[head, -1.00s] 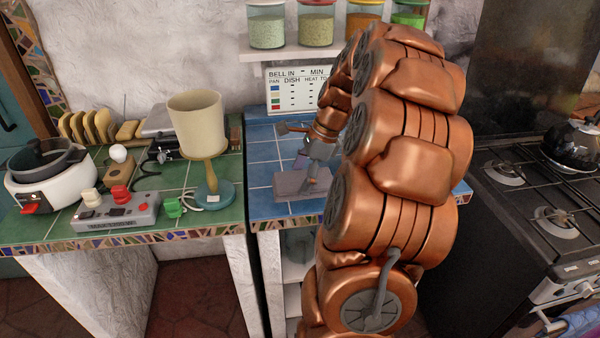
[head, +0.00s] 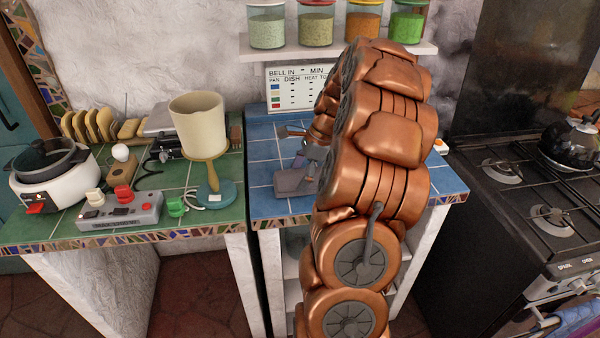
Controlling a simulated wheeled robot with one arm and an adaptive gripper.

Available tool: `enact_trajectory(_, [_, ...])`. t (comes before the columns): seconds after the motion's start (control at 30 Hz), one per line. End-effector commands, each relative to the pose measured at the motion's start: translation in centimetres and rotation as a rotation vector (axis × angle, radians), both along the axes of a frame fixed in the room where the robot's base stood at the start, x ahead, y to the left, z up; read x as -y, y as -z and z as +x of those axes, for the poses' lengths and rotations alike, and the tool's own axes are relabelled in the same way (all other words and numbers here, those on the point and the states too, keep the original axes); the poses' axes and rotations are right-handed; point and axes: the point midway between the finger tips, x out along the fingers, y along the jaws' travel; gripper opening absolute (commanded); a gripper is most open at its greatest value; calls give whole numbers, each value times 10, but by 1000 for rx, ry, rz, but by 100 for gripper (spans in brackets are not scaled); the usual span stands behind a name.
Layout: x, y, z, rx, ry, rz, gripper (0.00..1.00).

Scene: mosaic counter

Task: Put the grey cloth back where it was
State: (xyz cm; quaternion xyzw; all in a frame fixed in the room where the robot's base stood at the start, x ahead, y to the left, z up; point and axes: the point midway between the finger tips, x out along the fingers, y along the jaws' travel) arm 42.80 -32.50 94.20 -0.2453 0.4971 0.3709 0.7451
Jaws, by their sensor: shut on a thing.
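The grey cloth (head: 289,182) looks like a flat, folded grey piece at the front of the blue-tiled counter (head: 262,203). My gripper (head: 309,168) points down at its right side and is shut on it. My copper arm covers much of the gripper and the cloth's right end. I cannot tell whether the cloth rests fully on the tiles or is slightly raised.
Left on green tiles stand a cream cup-shaped vessel (head: 198,125), a grey switch box (head: 120,212) and a white cooker (head: 52,185). A heat chart (head: 290,90) stands behind. The stove (head: 530,190) with a kettle (head: 572,148) is right. Blue tiles left of the cloth are clear.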

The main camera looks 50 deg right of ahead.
Motion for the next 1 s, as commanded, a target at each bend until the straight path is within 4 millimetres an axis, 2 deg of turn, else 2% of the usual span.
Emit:
enact_trajectory(0.27, [1, 2, 0, 1, 1, -2, 60])
enact_trajectory(0.3, [1, 2, 0, 1, 1, -2, 90])
enact_trajectory(0.4, [1, 2, 0, 1, 1, -2, 100])
enact_trajectory(0.77, [1, 1, 0, 2, 1, -2, 100])
enact_trajectory(0.87, [3, -4, 0, 3, 2, -5, 100])
enact_trajectory(1.0, [9, -21, -4, 5, 3, -7, 100])
